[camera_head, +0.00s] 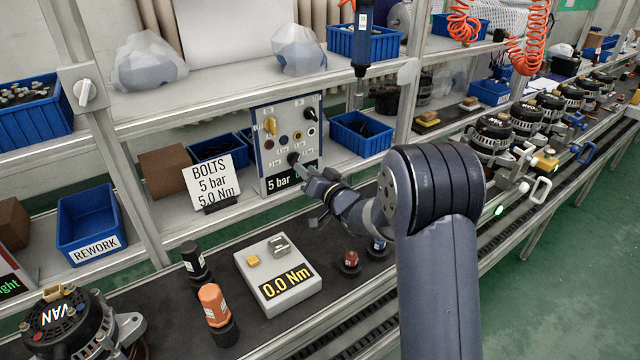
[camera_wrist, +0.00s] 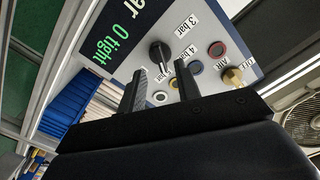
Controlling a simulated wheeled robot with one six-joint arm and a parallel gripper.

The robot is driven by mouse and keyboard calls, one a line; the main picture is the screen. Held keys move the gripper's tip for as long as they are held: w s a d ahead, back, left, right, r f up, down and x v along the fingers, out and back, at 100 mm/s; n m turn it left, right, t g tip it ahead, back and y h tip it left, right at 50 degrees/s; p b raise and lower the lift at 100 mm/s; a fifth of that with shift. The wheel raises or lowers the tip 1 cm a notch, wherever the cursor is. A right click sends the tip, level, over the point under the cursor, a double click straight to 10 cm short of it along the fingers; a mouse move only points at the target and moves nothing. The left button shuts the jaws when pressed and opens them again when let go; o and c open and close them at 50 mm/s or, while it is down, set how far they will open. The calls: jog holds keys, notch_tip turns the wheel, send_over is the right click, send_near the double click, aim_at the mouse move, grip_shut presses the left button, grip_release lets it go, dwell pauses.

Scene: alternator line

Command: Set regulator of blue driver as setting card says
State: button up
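The setting card (camera_head: 212,182) reads "BOLTS 5 bar 5.0 Nm" and stands left of the control panel (camera_head: 262,112). The panel's display (camera_head: 280,184) begins "5 bar 0"; in the wrist view the display (camera_wrist: 112,35) ends "0 tight". A black regulator knob (camera_wrist: 160,52) sits beside labels "3 bar" and "4 bar"; another label is partly hidden. My gripper (camera_head: 312,180) is in front of the panel's lower part. In the wrist view my gripper (camera_wrist: 161,75) is open, with the knob just beyond and between its fingertips; contact cannot be told. The blue driver (camera_head: 362,40) hangs above.
A brass air valve (camera_wrist: 233,77) is close right of my gripper in the wrist view. Blue bins (camera_head: 362,133) flank the panel.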

aim_at(295, 160)
jog(key=v, duration=0.6)
jog(key=shift+s+d+b, duration=0.25)
jog(key=shift+b, duration=0.1)
jog(key=shift+w+a, duration=0.1)
jog(key=p+x, duration=0.1)
jog(key=x, duration=0.9)
jog(key=shift+w+a, duration=0.2)
jog(key=shift+w, duration=0.05)
